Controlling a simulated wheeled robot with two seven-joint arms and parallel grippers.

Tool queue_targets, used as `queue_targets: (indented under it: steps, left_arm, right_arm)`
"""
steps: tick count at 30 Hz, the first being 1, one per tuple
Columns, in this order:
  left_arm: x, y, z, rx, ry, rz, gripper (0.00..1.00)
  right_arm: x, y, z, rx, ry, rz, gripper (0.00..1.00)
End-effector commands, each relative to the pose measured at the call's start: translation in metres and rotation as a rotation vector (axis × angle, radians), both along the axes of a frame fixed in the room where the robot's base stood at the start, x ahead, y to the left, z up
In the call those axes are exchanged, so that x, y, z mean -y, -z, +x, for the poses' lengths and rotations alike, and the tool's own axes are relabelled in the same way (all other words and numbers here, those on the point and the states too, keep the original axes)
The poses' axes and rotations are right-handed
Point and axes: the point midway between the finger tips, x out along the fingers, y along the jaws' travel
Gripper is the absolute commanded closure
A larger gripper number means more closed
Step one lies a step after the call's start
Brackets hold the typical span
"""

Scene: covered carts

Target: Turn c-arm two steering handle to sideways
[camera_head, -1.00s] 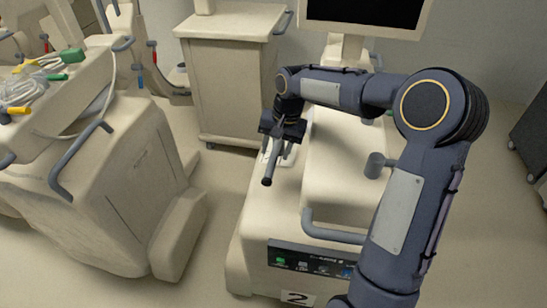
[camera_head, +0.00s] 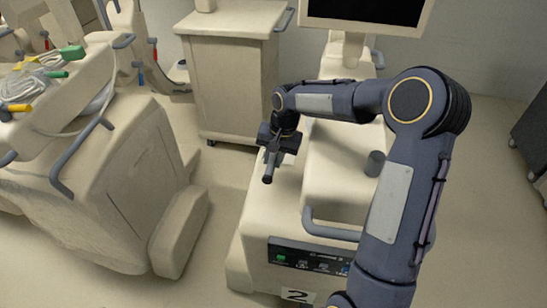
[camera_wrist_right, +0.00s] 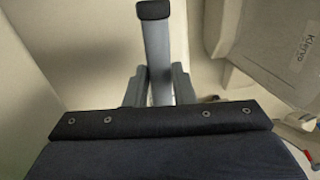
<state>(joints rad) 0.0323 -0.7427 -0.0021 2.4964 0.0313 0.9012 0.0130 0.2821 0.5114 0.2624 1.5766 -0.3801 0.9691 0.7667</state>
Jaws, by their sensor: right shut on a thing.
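C-arm two (camera_head: 262,208) is the cream unit with the number 2 label (camera_head: 297,295) on its front. Its steering handle (camera_head: 268,174) is a grey lever with a dark end, on the left part of the unit's top. In the right wrist view the steering handle (camera_wrist_right: 157,50) runs straight up the picture from between the two fingers, its dark tip at the top. My right gripper (camera_head: 275,152) is shut on the handle, with a grey finger on each side in the wrist view (camera_wrist_right: 158,85). The handle's base is hidden by the gripper. My left gripper is out of view.
Another cream cart (camera_head: 120,190) with cables on top stands at the left. A cream cabinet (camera_head: 235,85) stands behind. A grey rail (camera_head: 335,232) and a monitor (camera_head: 365,12) are near my right arm. Open floor lies between the left cart and c-arm two.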

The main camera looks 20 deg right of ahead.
Motion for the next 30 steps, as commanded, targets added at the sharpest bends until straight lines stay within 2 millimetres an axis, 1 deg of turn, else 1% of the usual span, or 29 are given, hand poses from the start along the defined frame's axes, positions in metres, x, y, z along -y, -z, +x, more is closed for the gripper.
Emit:
queue_targets:
  steps: [9, 14, 20, 30]
  left_arm:
    - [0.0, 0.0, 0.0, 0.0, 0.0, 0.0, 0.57]
    - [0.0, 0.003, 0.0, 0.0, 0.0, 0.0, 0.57]
    - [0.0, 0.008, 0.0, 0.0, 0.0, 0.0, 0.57]
    - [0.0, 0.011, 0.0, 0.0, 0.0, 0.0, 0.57]
  right_arm:
    - [-0.001, 0.0, 0.001, 0.001, 0.006, 0.0, 1.0]
    - [-0.005, 0.0, 0.004, 0.002, 0.045, 0.0, 1.0]
    - [-0.017, 0.0, 0.013, 0.002, 0.159, 0.001, 1.0]
    - [-0.039, -0.001, 0.042, 0.005, 0.466, 0.001, 1.0]
